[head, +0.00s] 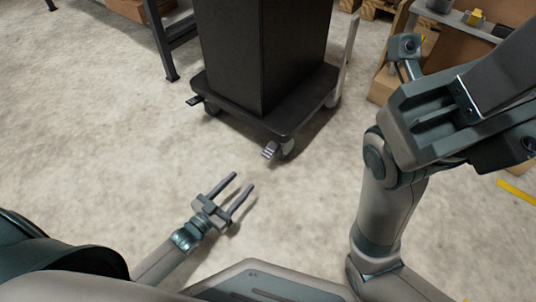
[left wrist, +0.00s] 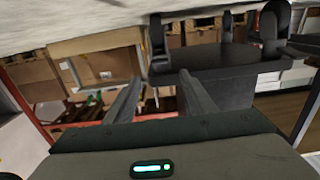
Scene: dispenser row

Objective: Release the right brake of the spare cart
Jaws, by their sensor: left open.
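The cart (head: 297,117) has a dark platform on casters and carries a tall black box (head: 263,50). A pale ribbed brake pedal (head: 270,150) sticks out beside the caster at its near right corner. My left gripper (head: 243,181) is open and empty, low and in front of the cart, apart from the pale pedal. The left wrist view is upside down and shows the open fingers (left wrist: 160,78) and the cart's platform (left wrist: 215,58) with casters. My right arm is at the right; its fingers cannot be made out clearly.
A dark metal rack leg (head: 163,48) stands left of the cart. Cardboard boxes (head: 384,86) and shelving stand at the back right. A yellow floor line (head: 517,192) lies at the right. The concrete floor between my left gripper and the cart is clear.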

